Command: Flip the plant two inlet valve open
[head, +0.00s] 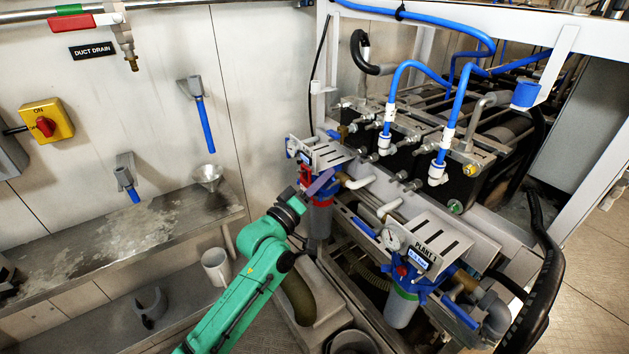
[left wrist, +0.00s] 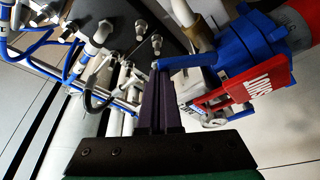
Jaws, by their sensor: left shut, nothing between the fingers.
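My left gripper (head: 319,186) is shut and empty, in front of the rear filter unit. In the left wrist view its dark purple fingers (left wrist: 162,88) point up, with their tips at the free end of a blue valve lever (left wrist: 186,61). I cannot tell whether they touch it. The lever runs right toward a blue filter head (left wrist: 252,48). A red tag (left wrist: 262,84) hangs beside it. In the head view the rear unit has a slotted grey bracket (head: 322,153); my gripper partly hides its front. My right gripper is not in view.
A nearer filter unit (head: 402,306), with a label that appears to read PLANT 1 (head: 424,253), stands at right with its own blue lever (head: 460,314). Blue hoses (head: 405,66) and pipework crowd behind. A steel shelf (head: 130,235) is at left.

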